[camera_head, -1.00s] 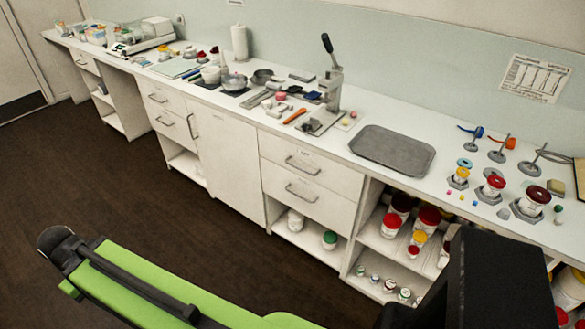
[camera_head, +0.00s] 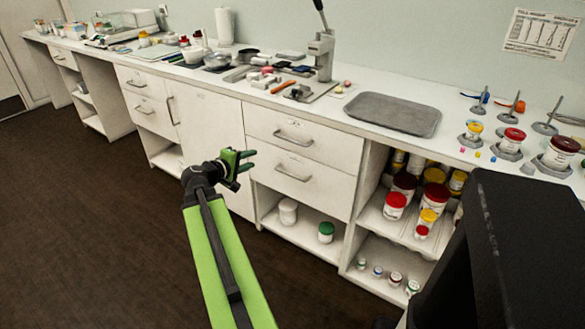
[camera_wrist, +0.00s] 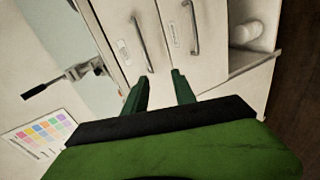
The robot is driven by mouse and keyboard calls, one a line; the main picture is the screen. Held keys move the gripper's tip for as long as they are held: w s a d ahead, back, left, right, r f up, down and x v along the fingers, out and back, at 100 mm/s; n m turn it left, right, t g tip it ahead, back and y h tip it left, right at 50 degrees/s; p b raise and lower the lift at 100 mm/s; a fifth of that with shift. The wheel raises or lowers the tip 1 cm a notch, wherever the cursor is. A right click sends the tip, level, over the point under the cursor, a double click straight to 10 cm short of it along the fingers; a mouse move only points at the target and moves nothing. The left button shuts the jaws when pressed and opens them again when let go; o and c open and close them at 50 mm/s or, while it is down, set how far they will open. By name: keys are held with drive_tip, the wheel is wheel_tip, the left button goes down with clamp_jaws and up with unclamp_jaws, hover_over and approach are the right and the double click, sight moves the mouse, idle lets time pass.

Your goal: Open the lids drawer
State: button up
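Two closed white drawers stand one above the other in the middle of the cabinet: an upper drawer (camera_head: 325,147) and a lower drawer (camera_head: 325,194). Each has a bar handle, the upper handle (camera_head: 293,138) and the lower handle (camera_head: 292,175). Small labels are on the fronts, but I cannot read which says lids. My gripper (camera_head: 252,160) is open and empty, in front of the cabinet to the left of these handles. In the wrist view my gripper (camera_wrist: 160,82) points at the drawer fronts, with the upper handle (camera_wrist: 144,45) and lower handle (camera_wrist: 193,28) ahead, apart from the fingers.
Another closed drawer pair (camera_head: 143,98) and a tall cupboard door (camera_head: 210,135) are to the left. An open shelf with white tubs (camera_head: 289,211) lies below the middle drawers. Open shelves of jars (camera_head: 395,206) are to the right. The floor (camera_head: 100,220) in front is clear.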

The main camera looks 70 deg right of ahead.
sight(293, 142)
drive_tip(key=shift+g+h, duration=0.5)
drive_tip(key=shift+h, duration=0.1)
drive_tip(key=s+b+x, duration=0.1)
drive_tip(key=x, duration=0.6)
drive_tip(key=s+r+b+x, duration=0.1)
drive_tip(key=x, duration=0.6)
drive_tip(key=s+b+x, duration=0.1)
drive_tip(key=b+x, duration=0.1)
drive_tip(key=x, duration=0.5)
drive_tip(key=shift+s+d+r, duration=0.15)
drive_tip(key=shift+r, duration=0.1)
clamp_jaws()
